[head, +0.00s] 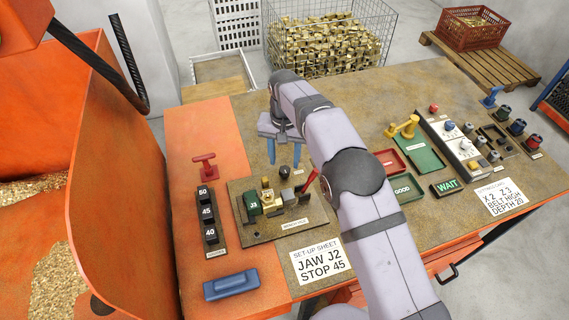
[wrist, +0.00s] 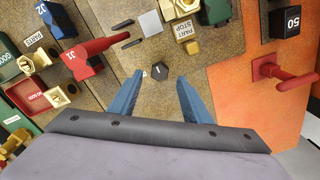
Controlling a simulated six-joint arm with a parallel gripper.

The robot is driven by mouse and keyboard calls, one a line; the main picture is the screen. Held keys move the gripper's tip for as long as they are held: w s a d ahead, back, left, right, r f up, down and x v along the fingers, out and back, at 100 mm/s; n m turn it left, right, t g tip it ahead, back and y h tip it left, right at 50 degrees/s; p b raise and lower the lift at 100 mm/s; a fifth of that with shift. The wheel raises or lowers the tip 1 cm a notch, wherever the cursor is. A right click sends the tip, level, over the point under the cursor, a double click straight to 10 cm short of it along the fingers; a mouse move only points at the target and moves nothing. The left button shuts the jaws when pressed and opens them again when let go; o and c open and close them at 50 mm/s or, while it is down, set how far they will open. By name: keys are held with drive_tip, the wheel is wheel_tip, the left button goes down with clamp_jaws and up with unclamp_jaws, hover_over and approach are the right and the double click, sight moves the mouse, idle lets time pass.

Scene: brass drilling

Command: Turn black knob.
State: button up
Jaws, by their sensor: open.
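The black knob (wrist: 159,71) is a small dark knob with a pale mark on top, standing on the worn brown fixture plate. In the head view the black knob (head: 284,172) shows at the back of the fixture, just below my fingertips. My gripper (head: 284,158) points down over the fixture with its two blue fingers apart and nothing between them. In the wrist view my gripper (wrist: 160,76) has a fingertip on each side of the knob in the picture. The fingers appear to be above it; whether they reach down around it I cannot tell.
Close by are a red J1 lever (wrist: 85,55), a grey block (wrist: 151,23), a brass part stop (wrist: 186,32) and a green J3 block (head: 252,204). A red T-handle (head: 204,165) and a numbered stop rack (head: 210,215) stand left. Green trays (head: 418,152) lie right.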

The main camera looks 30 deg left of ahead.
sight(285, 169)
drive_tip(key=shift+f+p, duration=0.6)
drive_tip(key=shift+f, duration=1.4)
drive_tip(key=c, duration=1)
